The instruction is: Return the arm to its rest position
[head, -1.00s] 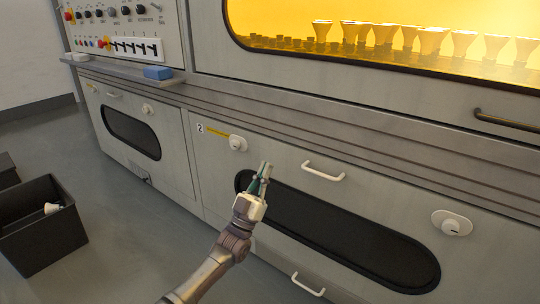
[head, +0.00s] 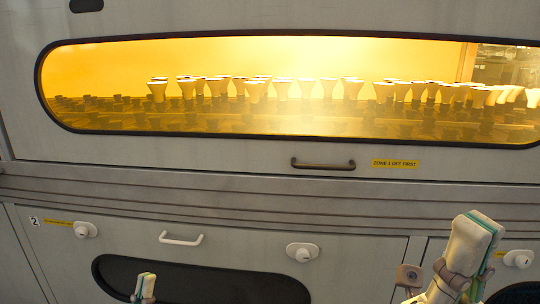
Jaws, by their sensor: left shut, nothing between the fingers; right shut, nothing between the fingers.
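My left gripper (head: 145,284) shows at the bottom left of the head view, in front of the dark oval window of the lower panel. Only its tip part is visible; its fingers are together and hold nothing. My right gripper (head: 474,238) is larger and nearer at the lower right, pointing up, with pale and green fingers shut and empty. Most of both arms is cut off by the bottom edge. Neither gripper appears to hold a bulb or a handle.
A grey cabinet fills the view. Behind its long glowing window (head: 300,118) stand several bulbs (head: 282,90). Below are a dark handle (head: 322,164), a yellow "ZONE 1 OFF FIRST" label (head: 394,164), a white handle (head: 181,239) and round white latches (head: 302,252).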

